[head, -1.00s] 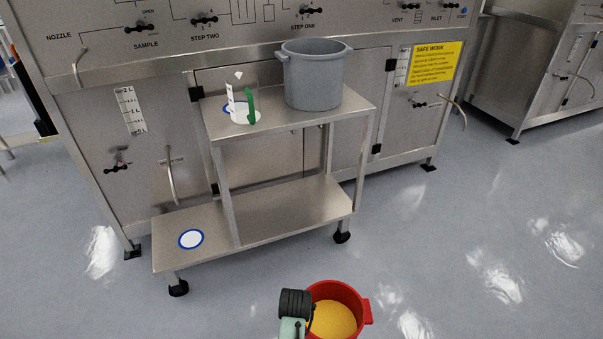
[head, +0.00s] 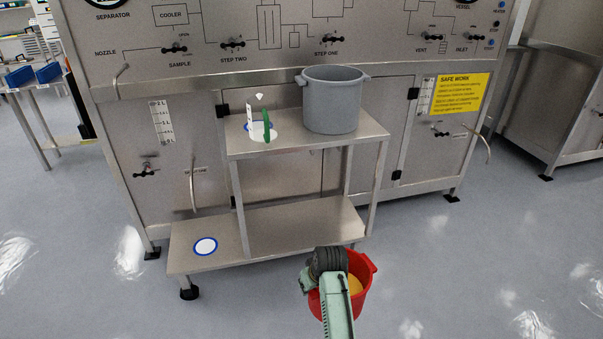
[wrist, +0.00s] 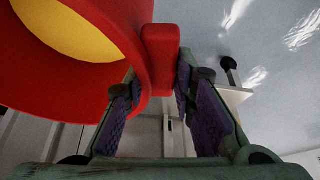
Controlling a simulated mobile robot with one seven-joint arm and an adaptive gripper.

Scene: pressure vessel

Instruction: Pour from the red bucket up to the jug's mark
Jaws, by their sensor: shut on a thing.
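The red bucket (head: 366,271) holds yellow contents and shows in front of the steel stand in the head view. In the wrist view the bucket (wrist: 130,60) fills the upper left, and its red handle block (wrist: 161,55) is between the purple pads of my gripper (wrist: 162,85). My gripper is shut on this handle; in the head view my arm hides part of the bucket. The white jug (head: 259,131) with a green handle stands on the stand's upper shelf, left of the grey pot. Its mark is too small to make out.
The large grey pot (head: 334,100) stands on the stand's upper shelf (head: 290,143), right of the jug. The lower shelf (head: 290,232) has a blue-ringed white disc (head: 205,246) at its left. The steel panel with valves rises behind. The floor around is clear.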

